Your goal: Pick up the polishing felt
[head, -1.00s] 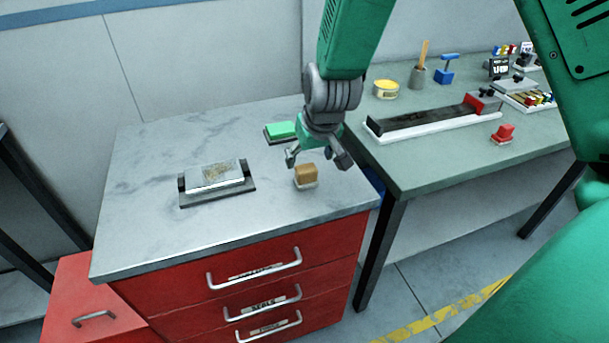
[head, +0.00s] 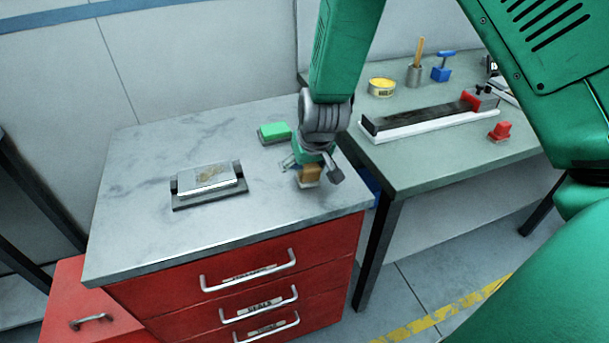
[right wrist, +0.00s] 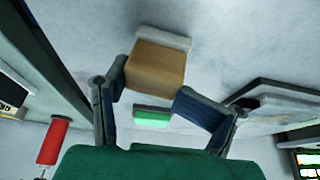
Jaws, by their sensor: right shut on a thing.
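The polishing felt looks to be the tan block with a white pad under it (head: 310,175), near the right front of the marble cabinet top. My right gripper (head: 314,167) has come down over it from above and is shut on it. In the right wrist view, the tan block (right wrist: 156,68) is between the two blue-padded fingers (right wrist: 155,92), its white pad pointing away from the palm. I cannot tell whether the pad is touching the top. The gripper hides part of the block in the head view. My left gripper is not in view.
A green block on a dark base (head: 274,133) stands just behind my gripper. A metal plate in a dark holder (head: 209,181) lies to the left. The green bench (head: 440,155) on the right holds a long dark stone, a red block and a yellow tin.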

